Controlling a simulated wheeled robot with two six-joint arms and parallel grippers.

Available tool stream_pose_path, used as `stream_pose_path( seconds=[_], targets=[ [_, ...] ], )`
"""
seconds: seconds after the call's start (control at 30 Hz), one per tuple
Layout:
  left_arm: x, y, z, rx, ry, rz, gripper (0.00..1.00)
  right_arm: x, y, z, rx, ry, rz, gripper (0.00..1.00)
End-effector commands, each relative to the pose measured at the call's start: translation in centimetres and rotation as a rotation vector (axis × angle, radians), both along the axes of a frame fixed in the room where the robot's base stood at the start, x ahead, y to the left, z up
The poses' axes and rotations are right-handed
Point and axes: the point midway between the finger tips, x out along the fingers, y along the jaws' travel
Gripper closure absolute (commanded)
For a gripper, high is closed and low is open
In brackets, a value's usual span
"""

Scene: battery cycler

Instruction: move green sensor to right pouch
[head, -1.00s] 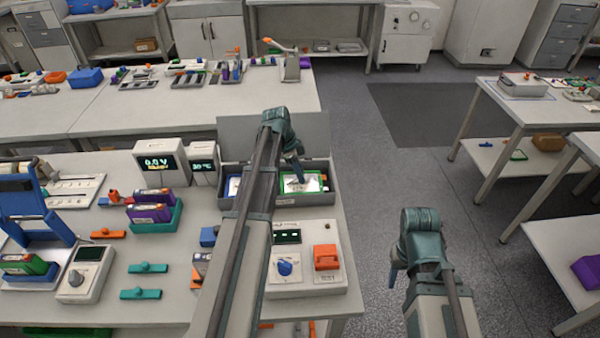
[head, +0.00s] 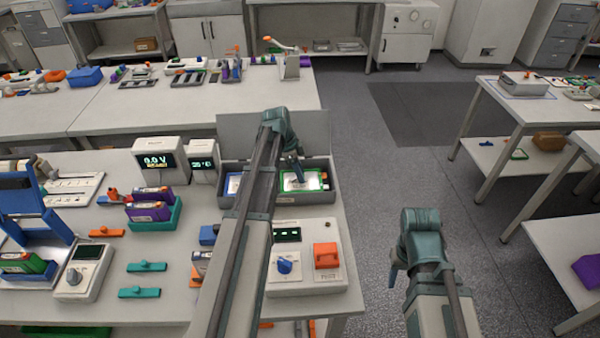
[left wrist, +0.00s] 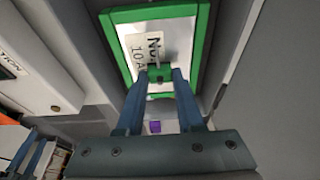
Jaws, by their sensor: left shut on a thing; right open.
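The right pouch (head: 290,182), a pale labelled pouch in a green frame, lies in the right part of a grey open case. It also fills the top of the left wrist view (left wrist: 183,32). My left gripper (head: 301,181) is over this pouch, pointing down. In the left wrist view, its blue fingers (left wrist: 160,80) are shut on a small green sensor (left wrist: 160,73), seen against the pouch's label. I cannot tell whether the sensor touches the pouch. A blue-edged pouch (head: 234,184) is partly hidden behind my left arm. My right gripper (head: 394,275) is empty, over the floor.
The grey case (head: 312,198) stands at the bench's right edge, its lid raised behind. A control box (head: 305,285) with a blue knob and orange block stands in front. Two displays (head: 157,160) stand to the left. The aisle right of the bench is clear.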

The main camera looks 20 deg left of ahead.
Motion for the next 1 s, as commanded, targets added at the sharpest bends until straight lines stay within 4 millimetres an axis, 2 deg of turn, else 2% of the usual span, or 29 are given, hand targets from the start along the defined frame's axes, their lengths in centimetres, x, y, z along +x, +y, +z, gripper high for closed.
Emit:
stream_pose_path(
  seconds=[0.27,0.3,0.47,0.8,1.0],
  targets=[
    [0.0,0.0,-0.4,0.000,0.000,0.000,1.00,0.0,0.0,-0.4,0.000,0.000,0.000,0.50],
    [0.0,0.0,-0.3,0.000,0.000,0.000,0.58,0.0,0.0,-0.3,0.000,0.000,0.000,0.50],
    [0.0,0.0,-0.3,0.000,0.000,0.000,0.30,0.0,0.0,-0.3,0.000,0.000,0.000,0.50],
    [0.0,0.0,-0.2,0.000,0.000,0.000,0.29,0.0,0.0,-0.2,0.000,0.000,0.000,0.50],
    [-0.1,0.2,0.8,0.000,0.000,0.001,0.29,0.0,0.0,0.8,0.000,0.000,0.000,0.50]
  ],
)
